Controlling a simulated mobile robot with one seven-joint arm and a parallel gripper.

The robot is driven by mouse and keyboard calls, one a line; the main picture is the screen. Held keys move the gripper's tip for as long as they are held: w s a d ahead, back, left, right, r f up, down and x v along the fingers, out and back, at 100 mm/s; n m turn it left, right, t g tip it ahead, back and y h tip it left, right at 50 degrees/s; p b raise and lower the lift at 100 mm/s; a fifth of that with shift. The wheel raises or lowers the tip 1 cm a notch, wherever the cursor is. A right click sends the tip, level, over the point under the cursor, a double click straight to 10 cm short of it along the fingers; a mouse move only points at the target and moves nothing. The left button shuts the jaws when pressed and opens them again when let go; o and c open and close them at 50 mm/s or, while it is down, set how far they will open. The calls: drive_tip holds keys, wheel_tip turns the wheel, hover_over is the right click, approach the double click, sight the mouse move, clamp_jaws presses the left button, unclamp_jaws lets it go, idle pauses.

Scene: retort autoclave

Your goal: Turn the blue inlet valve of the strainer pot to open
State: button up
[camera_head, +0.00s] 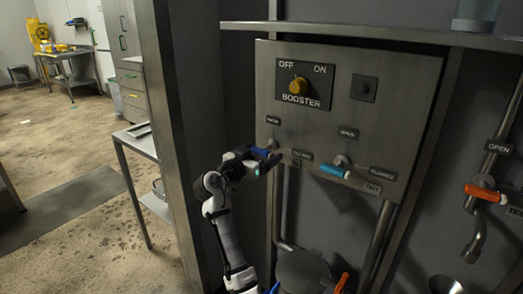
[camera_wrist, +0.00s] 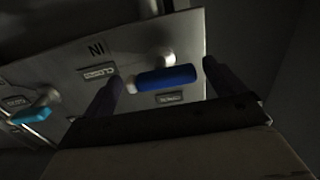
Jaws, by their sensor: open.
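A dark blue valve handle (camera_head: 260,151) is on the steel panel, left of a light blue one. In the wrist view the dark blue handle (camera_wrist: 168,77) lies crosswise between my fingertips, with small label plates around it. My gripper (camera_head: 268,163) is open at this handle, one finger on either side; it also shows in the wrist view (camera_wrist: 162,78). I cannot tell whether the fingers touch it. At the bottom edge of the head view, a round grey pot lid (camera_head: 303,268) has another small blue handle (camera_head: 275,288) at its left, partly cut off.
The light blue handle (camera_head: 335,170) is close to the right of my gripper. The booster switch (camera_head: 298,85) sits above on the panel. Orange handles are on a right-hand pipe (camera_head: 485,192) and beside the pot (camera_head: 342,282). A steel post (camera_head: 185,120) stands left of my arm.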

drive_tip(key=shift+w+d, duration=0.25)
drive_tip(key=shift+w, duration=0.1)
drive_tip(key=shift+c, duration=0.2)
drive_tip(key=c, duration=0.9)
drive_tip(key=shift+c, duration=0.2)
